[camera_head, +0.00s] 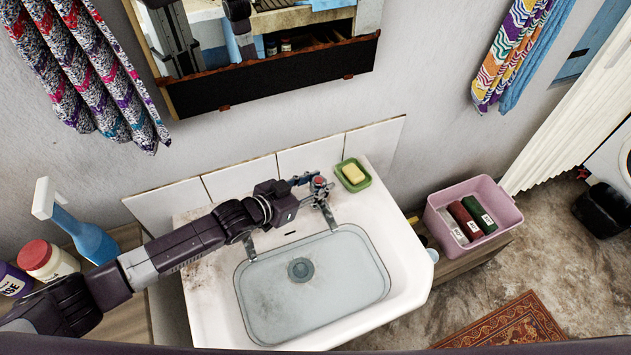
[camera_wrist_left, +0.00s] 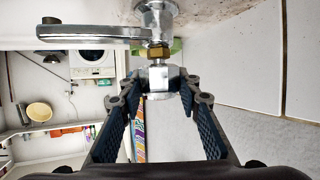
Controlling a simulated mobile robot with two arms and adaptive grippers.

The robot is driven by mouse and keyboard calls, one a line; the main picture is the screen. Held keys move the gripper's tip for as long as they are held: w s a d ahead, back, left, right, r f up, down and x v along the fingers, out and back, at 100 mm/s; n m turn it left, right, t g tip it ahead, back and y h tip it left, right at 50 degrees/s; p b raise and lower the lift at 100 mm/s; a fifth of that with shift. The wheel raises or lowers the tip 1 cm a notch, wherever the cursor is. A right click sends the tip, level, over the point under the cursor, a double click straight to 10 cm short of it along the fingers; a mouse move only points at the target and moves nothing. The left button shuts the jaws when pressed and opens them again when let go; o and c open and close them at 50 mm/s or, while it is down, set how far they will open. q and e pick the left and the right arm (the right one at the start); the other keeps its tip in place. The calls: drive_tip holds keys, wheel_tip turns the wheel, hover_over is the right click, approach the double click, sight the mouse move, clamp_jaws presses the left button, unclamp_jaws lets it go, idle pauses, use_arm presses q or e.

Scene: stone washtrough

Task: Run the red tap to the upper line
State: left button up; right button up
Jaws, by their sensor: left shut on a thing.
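My left gripper (camera_head: 306,182) comes in from the left and is shut on the tap's handle. In the left wrist view the fingertips hold a metal block (camera_wrist_left: 158,77) below a brass collar (camera_wrist_left: 158,53), with the spout (camera_wrist_left: 90,32) to the left. The bowl (camera_head: 320,285) has a pale bluish, glassy look and a round drain (camera_head: 300,269); I cannot tell its water level. My right gripper is out of view.
A green dish (camera_head: 365,184) with yellow soap (camera_head: 353,173) sits close right of the tap. A pink crate (camera_head: 486,243) with bottles stands to the right. A mirror (camera_head: 280,80) hangs above.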

use_arm(q)
drive_tip(key=shift+w+a+r, duration=0.1)
drive_tip(key=shift+w+r, duration=0.1)
drive_tip(key=shift+w, duration=0.05)
drive_tip(key=o, duration=0.9)
drive_tip(key=shift+o, duration=1.3)
drive_tip(key=shift+f, duration=0.2)
drive_tip(key=shift+s+a+r, duration=0.1)
drive_tip(key=shift+s+a, duration=0.1)
drive_tip(key=shift+s, duration=0.05)
drive_tip(key=v, duration=1.1)
drive_tip(key=shift+a, duration=0.3)
drive_tip(key=shift+r, duration=0.1)
